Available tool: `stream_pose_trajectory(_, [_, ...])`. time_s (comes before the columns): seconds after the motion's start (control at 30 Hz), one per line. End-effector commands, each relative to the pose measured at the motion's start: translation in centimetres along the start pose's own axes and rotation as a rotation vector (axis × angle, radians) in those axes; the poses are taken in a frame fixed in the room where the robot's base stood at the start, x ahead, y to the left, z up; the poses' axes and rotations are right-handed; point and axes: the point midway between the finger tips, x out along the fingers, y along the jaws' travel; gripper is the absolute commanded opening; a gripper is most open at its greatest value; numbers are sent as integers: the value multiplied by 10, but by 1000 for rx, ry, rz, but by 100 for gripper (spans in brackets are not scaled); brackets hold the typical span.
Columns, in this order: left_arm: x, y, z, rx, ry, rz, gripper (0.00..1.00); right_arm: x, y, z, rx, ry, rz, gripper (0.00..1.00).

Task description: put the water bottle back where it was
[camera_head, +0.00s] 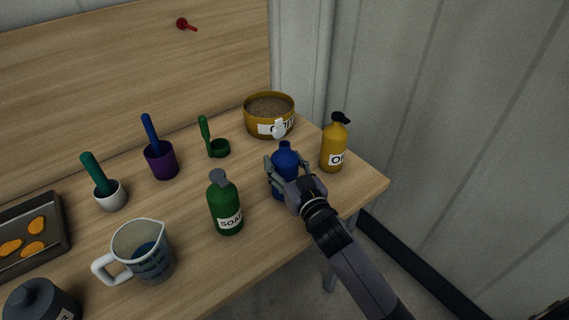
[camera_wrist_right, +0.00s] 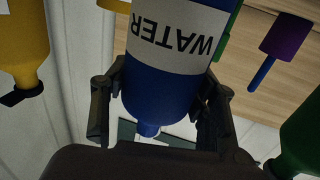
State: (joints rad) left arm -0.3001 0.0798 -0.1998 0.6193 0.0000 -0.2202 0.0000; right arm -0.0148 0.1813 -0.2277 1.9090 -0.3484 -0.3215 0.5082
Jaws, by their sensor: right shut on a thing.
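The blue water bottle (camera_head: 284,160) is upright near the right end of the wooden table. In the right wrist view the bottle (camera_wrist_right: 160,95) shows a white label reading WATER, upside down in that picture. My right gripper (camera_head: 281,183) is shut around the bottle, with one finger on each side of it in the wrist view (camera_wrist_right: 160,105). The bottle's base is partly hidden by the gripper, so I cannot tell whether it touches the table. My left gripper is not in view.
A green soap bottle (camera_head: 225,205) stands left of the water bottle, a yellow bottle (camera_head: 333,150) right, and a yellow bowl (camera_head: 255,113) behind. The table's right edge is close.

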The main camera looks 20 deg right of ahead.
Motion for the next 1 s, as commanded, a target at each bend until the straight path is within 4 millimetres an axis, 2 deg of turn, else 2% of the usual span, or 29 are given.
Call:
stream_pose_trajectory(0.27, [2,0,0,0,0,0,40,0,0,2,0,2,0,11])
stream_pose_trajectory(0.3, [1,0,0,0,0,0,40,0,0,2,0,0,0,56])
stream_pose_trajectory(0.5, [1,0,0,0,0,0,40,0,0,2,0,0,0,70])
stream_pose_trajectory(0.57, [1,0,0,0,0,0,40,0,0,2,0,0,0,74])
stream_pose_trajectory(0.93, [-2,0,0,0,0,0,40,0,0,-3,-1,1,-1,74])
stream_pose_trajectory(1.0, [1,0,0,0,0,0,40,-8,0,1,0,-1,0,74])
